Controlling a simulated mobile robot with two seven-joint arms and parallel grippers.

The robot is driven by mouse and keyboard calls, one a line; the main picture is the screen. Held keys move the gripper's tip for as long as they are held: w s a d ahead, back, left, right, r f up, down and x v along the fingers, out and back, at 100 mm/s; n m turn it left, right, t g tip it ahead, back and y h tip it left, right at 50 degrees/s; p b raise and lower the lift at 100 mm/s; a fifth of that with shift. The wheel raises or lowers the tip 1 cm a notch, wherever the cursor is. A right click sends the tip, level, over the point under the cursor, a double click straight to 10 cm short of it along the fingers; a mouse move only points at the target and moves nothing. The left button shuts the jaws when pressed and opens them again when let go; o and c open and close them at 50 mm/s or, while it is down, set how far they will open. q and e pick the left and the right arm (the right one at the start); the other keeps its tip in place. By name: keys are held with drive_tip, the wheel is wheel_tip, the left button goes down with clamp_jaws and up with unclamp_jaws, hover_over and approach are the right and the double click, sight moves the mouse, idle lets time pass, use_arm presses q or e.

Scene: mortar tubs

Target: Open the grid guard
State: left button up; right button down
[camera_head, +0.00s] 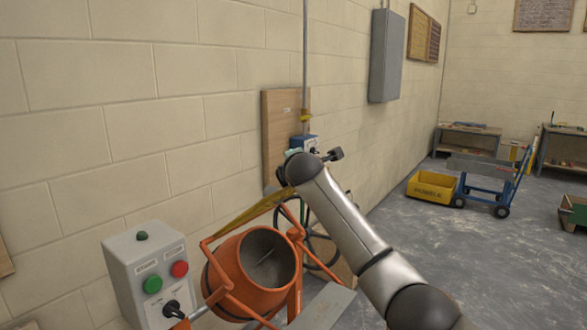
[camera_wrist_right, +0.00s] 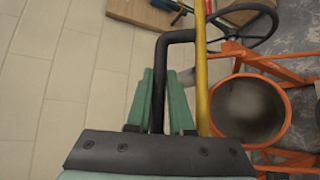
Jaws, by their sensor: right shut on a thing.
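The grid guard (camera_head: 248,212) is yellow and seen nearly edge-on in the head view, as a narrow slanting strip above and behind the orange mixer drum (camera_head: 267,262). The drum mouth shows uncovered from here. In the right wrist view the guard shows as a yellow bar (camera_wrist_right: 202,75) with a black bent handle (camera_wrist_right: 178,37) joined to it. My right gripper (camera_wrist_right: 160,82) has its green fingers shut on the handle, one on each side. My left gripper is not in view.
A grey control box (camera_head: 150,275) with green and red buttons stands left of the drum. A large dark handwheel (camera_head: 322,262) is behind the drum, close to the wall. A yellow tub (camera_head: 432,187) and blue cart (camera_head: 490,190) stand right on open floor.

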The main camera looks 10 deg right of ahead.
drive_tip(key=c, duration=1.1)
unclamp_jaws()
drive_tip(key=shift+s, duration=0.1)
drive_tip(key=shift+s+a+b, duration=0.1)
drive_tip(key=shift+s+b, duration=0.3)
drive_tip(key=shift+s, duration=0.1)
drive_tip(key=shift+b+v, duration=1.55)
drive_tip(key=shift+v, duration=4.1)
drive_tip(key=shift+r, duration=0.1)
